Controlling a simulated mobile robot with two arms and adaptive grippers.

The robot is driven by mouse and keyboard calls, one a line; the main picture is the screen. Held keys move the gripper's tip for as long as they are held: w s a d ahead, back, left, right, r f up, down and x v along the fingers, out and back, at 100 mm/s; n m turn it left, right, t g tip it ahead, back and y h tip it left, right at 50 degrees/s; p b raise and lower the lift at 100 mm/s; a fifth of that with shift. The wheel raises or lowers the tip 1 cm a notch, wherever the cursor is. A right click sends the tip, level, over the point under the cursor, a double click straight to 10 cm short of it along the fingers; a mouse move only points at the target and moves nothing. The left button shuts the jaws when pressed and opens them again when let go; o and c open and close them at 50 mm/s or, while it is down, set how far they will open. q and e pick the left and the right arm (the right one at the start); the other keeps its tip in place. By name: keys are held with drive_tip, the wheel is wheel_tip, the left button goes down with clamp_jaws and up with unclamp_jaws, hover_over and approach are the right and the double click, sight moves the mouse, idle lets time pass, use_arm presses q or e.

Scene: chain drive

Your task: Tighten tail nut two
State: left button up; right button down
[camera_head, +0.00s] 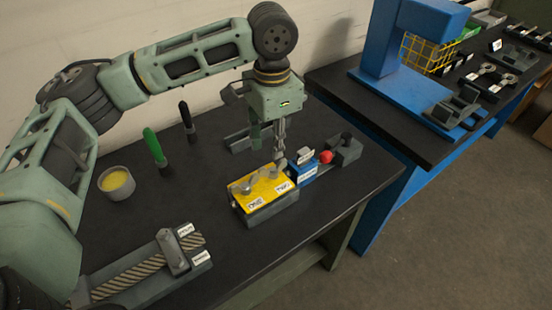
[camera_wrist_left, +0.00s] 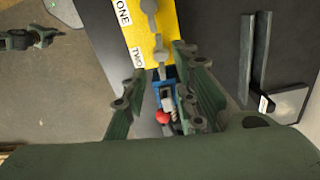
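A yellow-topped grey block (camera_head: 258,203) sits on the black table, with white labels reading ONE and TWO. A grey nut (camera_head: 243,188) stands by ONE and another grey nut (camera_head: 269,171) by TWO. Both grey nuts also show in the left wrist view, one near ONE (camera_wrist_left: 149,7) and one near TWO (camera_wrist_left: 160,48). My left gripper (camera_head: 280,158) points down over the TWO end of the block. In the wrist view its fingers (camera_wrist_left: 165,75) are apart, with the TWO nut just beyond the tips; contact cannot be told. My right gripper is not in view.
A blue block (camera_head: 303,174) with a red ball (camera_head: 326,157) adjoins the yellow block. A grey fixture with a striped bar (camera_head: 130,277) lies front left. A yellow-filled cup (camera_head: 116,182) and upright green (camera_head: 155,147) and black (camera_head: 187,118) handles stand behind. A blue press (camera_head: 385,45) stands right.

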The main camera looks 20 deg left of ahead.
sight(273, 164)
use_arm(q)
wheel_tip(273, 164, down, 7)
drive_tip(key=shift+r+p, duration=0.1)
drive_tip(key=shift+p, duration=0.35)
drive_tip(key=shift+c, duration=0.7)
clamp_jaws()
